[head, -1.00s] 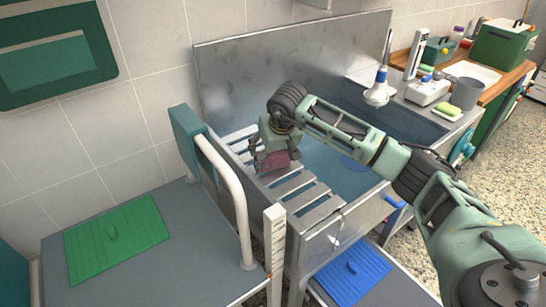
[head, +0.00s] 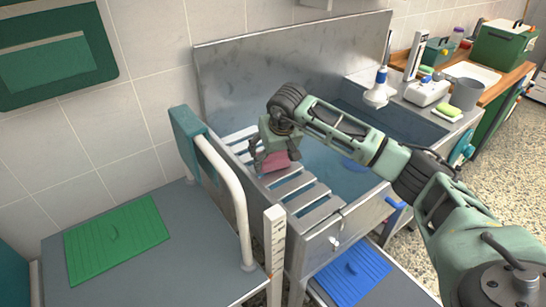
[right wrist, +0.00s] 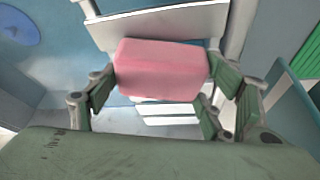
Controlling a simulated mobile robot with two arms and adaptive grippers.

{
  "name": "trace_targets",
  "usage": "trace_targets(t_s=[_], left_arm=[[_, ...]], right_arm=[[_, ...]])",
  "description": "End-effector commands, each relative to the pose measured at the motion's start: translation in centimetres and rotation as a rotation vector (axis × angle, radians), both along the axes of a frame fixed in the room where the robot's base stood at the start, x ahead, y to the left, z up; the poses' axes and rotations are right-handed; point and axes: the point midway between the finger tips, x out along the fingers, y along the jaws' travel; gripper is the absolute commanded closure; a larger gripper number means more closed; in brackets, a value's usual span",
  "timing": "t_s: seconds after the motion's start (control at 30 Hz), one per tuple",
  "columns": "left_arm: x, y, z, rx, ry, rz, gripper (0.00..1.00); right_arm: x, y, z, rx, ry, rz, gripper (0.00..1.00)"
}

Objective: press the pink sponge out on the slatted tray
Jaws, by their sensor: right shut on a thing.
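The pink sponge (head: 273,161) is between the fingers of my right gripper (head: 270,158), at the slatted tray. In the right wrist view the sponge (right wrist: 161,70) is a soft-edged pink block, and the fingers of my right gripper (right wrist: 158,92) close on its two sides. The slatted tray (head: 305,192) is a row of pale slats across the left part of the metal tub. Slats of the tray (right wrist: 160,22) also show behind the sponge in the right wrist view. I cannot tell whether the sponge touches the slats. My left gripper is not in view.
The metal tub (head: 370,185) has a tall back panel (head: 285,60). A shower head (head: 380,90) hangs behind my arm. A grey table with a green mat (head: 115,238) is at left.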

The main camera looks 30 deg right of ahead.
Motion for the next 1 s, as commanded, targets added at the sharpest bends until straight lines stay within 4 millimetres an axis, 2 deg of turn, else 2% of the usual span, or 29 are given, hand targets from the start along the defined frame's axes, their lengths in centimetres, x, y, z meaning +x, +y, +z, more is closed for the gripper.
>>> trace_targets(t_s=[0.03, 0.13, 0.8, 1.0], left_arm=[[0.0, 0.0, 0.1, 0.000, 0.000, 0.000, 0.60], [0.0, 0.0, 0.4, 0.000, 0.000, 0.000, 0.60], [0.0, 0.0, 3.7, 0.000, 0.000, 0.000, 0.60], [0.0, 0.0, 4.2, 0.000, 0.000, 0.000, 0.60]], right_arm=[[-0.3, 0.1, -0.4, -0.001, 0.013, 0.002, 0.51], [-0.3, 0.1, 0.2, -0.002, 0.013, 0.002, 0.51], [-0.1, 0.0, 6.0, 0.000, 0.003, 0.001, 0.51], [-0.1, 0.0, 6.9, 0.000, 0.003, 0.000, 0.51]])
